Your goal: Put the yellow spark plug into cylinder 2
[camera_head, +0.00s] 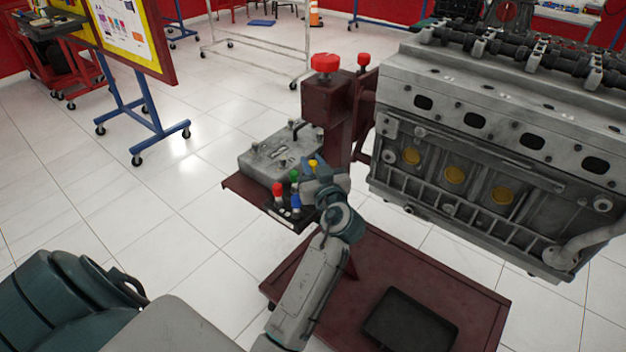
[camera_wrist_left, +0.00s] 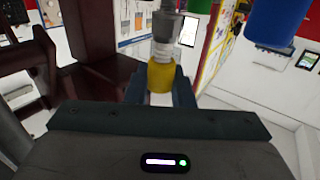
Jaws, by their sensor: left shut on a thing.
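My left gripper (camera_head: 312,180) is at the dark plug holder (camera_head: 290,218) on the red stand's side shelf. It is shut on the yellow spark plug (camera_head: 313,163). In the left wrist view the plug's yellow band (camera_wrist_left: 161,76) sits between the fingertips (camera_wrist_left: 161,88), with its white and grey metal part above. A red plug (camera_head: 278,190), a green plug (camera_head: 294,175) and a blue plug (camera_head: 296,202) stand beside the gripper. I cannot tell whether the yellow plug still touches the holder. No cylinder number can be read. My right gripper is out of view.
A grey block (camera_head: 270,155) with several upright posts lies on the shelf (camera_head: 238,187) behind the plugs. The red stand post (camera_head: 325,105) rises just behind my gripper. A large grey engine (camera_head: 480,150) fills the right. A black tray (camera_head: 410,322) lies on the lower red base.

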